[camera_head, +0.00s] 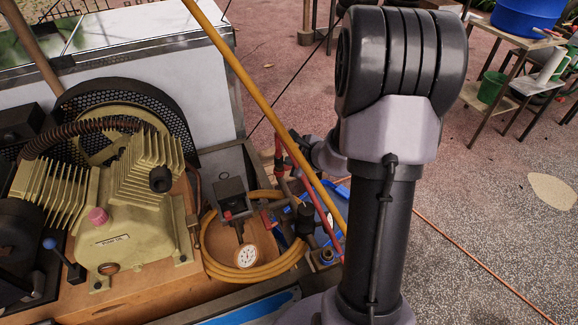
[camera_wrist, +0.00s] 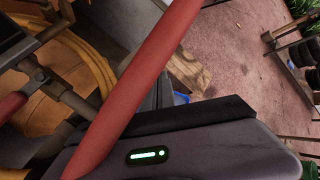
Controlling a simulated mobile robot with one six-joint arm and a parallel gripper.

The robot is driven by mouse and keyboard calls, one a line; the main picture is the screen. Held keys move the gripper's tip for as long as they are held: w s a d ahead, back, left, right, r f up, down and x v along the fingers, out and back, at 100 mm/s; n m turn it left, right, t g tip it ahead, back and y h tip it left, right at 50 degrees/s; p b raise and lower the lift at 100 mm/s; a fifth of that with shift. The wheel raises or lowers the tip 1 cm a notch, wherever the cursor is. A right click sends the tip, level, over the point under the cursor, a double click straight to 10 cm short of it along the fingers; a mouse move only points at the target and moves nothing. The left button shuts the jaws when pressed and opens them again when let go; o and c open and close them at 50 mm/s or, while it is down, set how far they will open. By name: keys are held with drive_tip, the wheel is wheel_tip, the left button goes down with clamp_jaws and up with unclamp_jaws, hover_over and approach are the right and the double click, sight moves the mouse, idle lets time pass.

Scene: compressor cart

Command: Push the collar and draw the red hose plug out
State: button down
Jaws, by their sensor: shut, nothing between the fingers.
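A red hose (camera_head: 315,195) slants down to the right beside a yellow one in the head view, near the pipe fittings at the cart's right end. A thick red hose (camera_wrist: 138,88) also crosses the wrist view diagonally, close to the camera and in front of my gripper's housing (camera_wrist: 220,150). My gripper is shut and empty. Its fingertips are not clearly seen. I cannot make out the collar or the plug, and my arm covers part of the area to the right of the fittings.
A cream compressor (camera_head: 125,215) with finned cylinders fills the cart's left. A coiled yellow hose (camera_head: 212,262) and a white gauge (camera_head: 246,255) lie near the fittings. A long yellow hose (camera_head: 245,80) slants across above. Paved floor lies to the right, with a bench (camera_head: 520,60) behind.

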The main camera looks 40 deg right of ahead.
drive_tip(key=shift+f, duration=0.3)
idle(0.5)
drive_tip(key=shift+r+p, duration=0.55)
drive_tip(key=shift+r, duration=0.4)
wheel_tip(320, 180, up, 5)
drive_tip(key=p, duration=0.4)
drive_tip(key=shift+r, duration=0.1)
